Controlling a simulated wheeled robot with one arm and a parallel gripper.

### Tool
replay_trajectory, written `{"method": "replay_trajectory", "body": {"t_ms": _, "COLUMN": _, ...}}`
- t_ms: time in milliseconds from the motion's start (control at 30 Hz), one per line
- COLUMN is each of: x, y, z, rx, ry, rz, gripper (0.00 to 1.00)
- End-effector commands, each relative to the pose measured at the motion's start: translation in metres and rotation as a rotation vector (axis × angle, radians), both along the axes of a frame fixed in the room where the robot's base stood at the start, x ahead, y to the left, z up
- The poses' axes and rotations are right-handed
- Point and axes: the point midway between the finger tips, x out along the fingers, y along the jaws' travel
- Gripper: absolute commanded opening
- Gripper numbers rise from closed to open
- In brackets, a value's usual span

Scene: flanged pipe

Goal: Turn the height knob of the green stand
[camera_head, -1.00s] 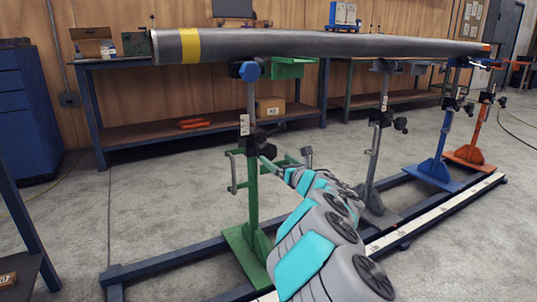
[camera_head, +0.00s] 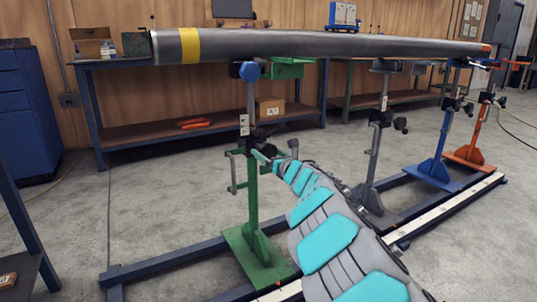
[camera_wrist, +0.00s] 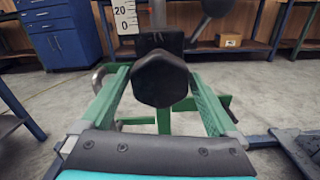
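The green stand (camera_head: 252,200) stands upright on its green foot plate, its top under the grey pipe (camera_head: 330,44) near the yellow band. Its black height knob (camera_wrist: 160,79) faces me in the wrist view, with the dark clamp block and a scale strip behind it. My gripper (camera_head: 263,157) is at the stand, just below the clamp block in the head view. In the wrist view its two green fingers (camera_wrist: 160,82) are apart, one on each side of the knob. Narrow gaps seem to show beside the knob; contact at the fingertips cannot be made out.
A grey stand (camera_head: 374,150), a blue stand (camera_head: 437,150) and an orange stand (camera_head: 477,140) follow along the floor rail (camera_head: 445,212) to the right. A workbench (camera_head: 130,136) stands behind. A dark lever with a round end (camera_wrist: 218,8) is close at upper right in the wrist view.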

Motion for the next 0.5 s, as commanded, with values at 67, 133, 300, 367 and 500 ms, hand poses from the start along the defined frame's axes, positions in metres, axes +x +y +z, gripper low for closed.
{"method": "replay_trajectory", "body": {"t_ms": 67, "x": 0.0000, "y": 0.0000, "z": 0.0000, "rx": 0.000, "ry": 0.000, "rz": 0.000, "gripper": 0.84}}
{"method": "replay_trajectory", "body": {"t_ms": 133, "x": 0.0000, "y": 0.0000, "z": -0.0001, "rx": 0.000, "ry": 0.000, "rz": 0.000, "gripper": 0.76}}
{"method": "replay_trajectory", "body": {"t_ms": 300, "x": -0.0001, "y": 0.0000, "z": -0.0002, "rx": 0.000, "ry": 0.000, "rz": 0.000, "gripper": 0.57}}
{"method": "replay_trajectory", "body": {"t_ms": 367, "x": -0.0001, "y": 0.0000, "z": -0.0002, "rx": 0.000, "ry": 0.000, "rz": 0.000, "gripper": 0.51}}
{"method": "replay_trajectory", "body": {"t_ms": 500, "x": -0.0001, "y": 0.0000, "z": -0.0003, "rx": -0.001, "ry": 0.001, "rz": 0.000, "gripper": 0.35}}
